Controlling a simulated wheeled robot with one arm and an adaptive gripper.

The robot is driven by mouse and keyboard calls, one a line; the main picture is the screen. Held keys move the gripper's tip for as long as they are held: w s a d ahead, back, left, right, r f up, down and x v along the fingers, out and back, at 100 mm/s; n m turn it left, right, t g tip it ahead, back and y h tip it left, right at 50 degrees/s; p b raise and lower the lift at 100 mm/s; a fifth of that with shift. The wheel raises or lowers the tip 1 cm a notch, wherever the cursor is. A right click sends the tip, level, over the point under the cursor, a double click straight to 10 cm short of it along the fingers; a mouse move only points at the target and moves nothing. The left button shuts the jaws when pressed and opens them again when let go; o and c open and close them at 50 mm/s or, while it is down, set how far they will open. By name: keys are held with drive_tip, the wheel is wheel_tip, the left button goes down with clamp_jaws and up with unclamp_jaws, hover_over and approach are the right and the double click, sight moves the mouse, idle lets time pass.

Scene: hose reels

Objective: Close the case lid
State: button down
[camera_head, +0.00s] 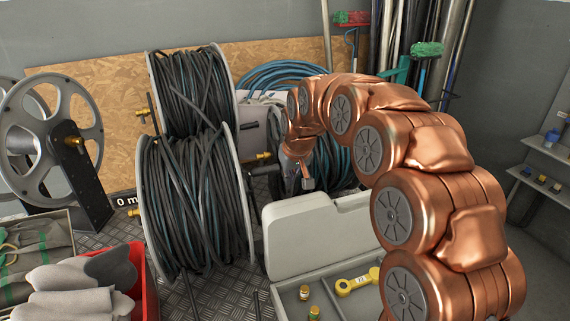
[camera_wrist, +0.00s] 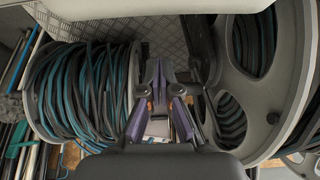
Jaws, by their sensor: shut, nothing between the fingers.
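The light grey case stands open at the lower middle of the head view. Its lid (camera_head: 312,238) is raised, roughly upright, at the back of the case base (camera_head: 282,301). My gripper (camera_head: 308,185) is shut and empty, just above the lid's top edge in the head view and seemingly behind the lid; a gap to it is hard to judge. In the wrist view my gripper (camera_wrist: 160,68) has its fingertips together. A pale grey edge at the top there may be the lid (camera_wrist: 150,8). My arm hides the right part of the case.
Large hose reels (camera_head: 195,205) stand behind and left of the case. A red crate with grey gloves (camera_head: 85,280) is at lower left. Shelves (camera_head: 545,150) are at far right.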

drive_tip(key=shift+s+d+f+p, duration=0.2)
drive_tip(key=shift+s+p, duration=0.1)
drive_tip(key=shift+s, duration=0.3)
drive_tip(key=shift+s+d+f+p, duration=0.15)
drive_tip(key=shift+s+p, duration=0.2)
drive_tip(key=shift+s, duration=0.25)
drive_tip(key=shift+s+d+f+p, duration=0.1)
drive_tip(key=shift+s+d+p, duration=0.15)
drive_tip(key=shift+s, duration=0.35)
